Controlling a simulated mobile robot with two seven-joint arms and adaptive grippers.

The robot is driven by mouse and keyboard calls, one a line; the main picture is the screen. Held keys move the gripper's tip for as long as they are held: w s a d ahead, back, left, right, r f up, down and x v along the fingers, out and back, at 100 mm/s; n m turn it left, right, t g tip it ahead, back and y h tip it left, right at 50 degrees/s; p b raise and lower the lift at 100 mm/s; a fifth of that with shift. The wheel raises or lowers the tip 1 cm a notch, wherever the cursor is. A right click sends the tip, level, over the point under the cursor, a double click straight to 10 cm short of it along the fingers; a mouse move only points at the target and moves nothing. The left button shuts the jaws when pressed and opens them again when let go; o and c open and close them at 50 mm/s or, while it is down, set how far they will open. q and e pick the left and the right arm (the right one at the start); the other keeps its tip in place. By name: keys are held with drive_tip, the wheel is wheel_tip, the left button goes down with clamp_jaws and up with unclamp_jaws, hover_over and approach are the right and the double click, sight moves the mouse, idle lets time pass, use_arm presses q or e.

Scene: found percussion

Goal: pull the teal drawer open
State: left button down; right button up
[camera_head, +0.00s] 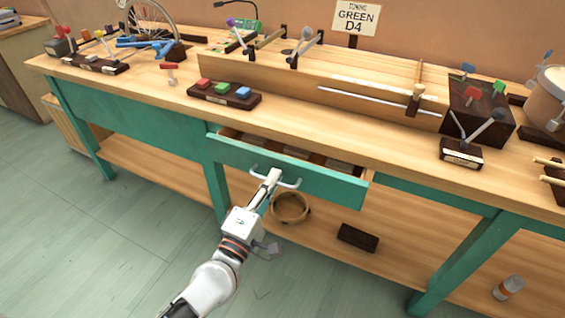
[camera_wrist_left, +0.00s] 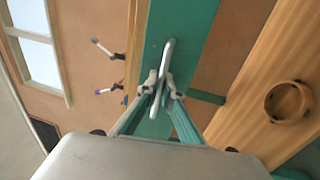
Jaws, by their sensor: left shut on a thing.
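The teal drawer (camera_head: 322,183) stands partly open below the workbench top in the head view, with its compartments showing behind the front. Its pale bar handle (camera_head: 290,184) is on the front face. My left gripper (camera_head: 272,178) is at the handle, its arm coming up from below. In the left wrist view the fingers of my left gripper (camera_wrist_left: 161,88) are shut around the handle (camera_wrist_left: 166,70), against the teal drawer front (camera_wrist_left: 190,40). The right gripper is not in view.
The wooden workbench top (camera_head: 330,130) holds a block with coloured buttons (camera_head: 224,92), mallets and a drum (camera_head: 545,100). On the lower shelf lie a round wooden ring (camera_head: 290,208) and a dark block (camera_head: 358,238). The floor in front (camera_head: 110,240) is clear.

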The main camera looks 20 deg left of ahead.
use_arm(q)
drive_tip(key=s, duration=1.7)
drive_tip(key=shift+a, duration=0.25)
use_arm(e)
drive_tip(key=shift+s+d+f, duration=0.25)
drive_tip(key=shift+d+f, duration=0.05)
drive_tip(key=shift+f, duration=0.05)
use_arm(q)
drive_tip(key=c, duration=2.5)
unclamp_jaws()
drive_tip(key=shift+c, duration=0.2)
drive_tip(key=s+f, duration=0.1)
drive_tip(key=s, duration=0.6)
drive_tip(key=shift+s+f, duration=0.2)
drive_tip(key=shift+s, duration=0.05)
drive_tip(key=shift+a, duration=0.1)
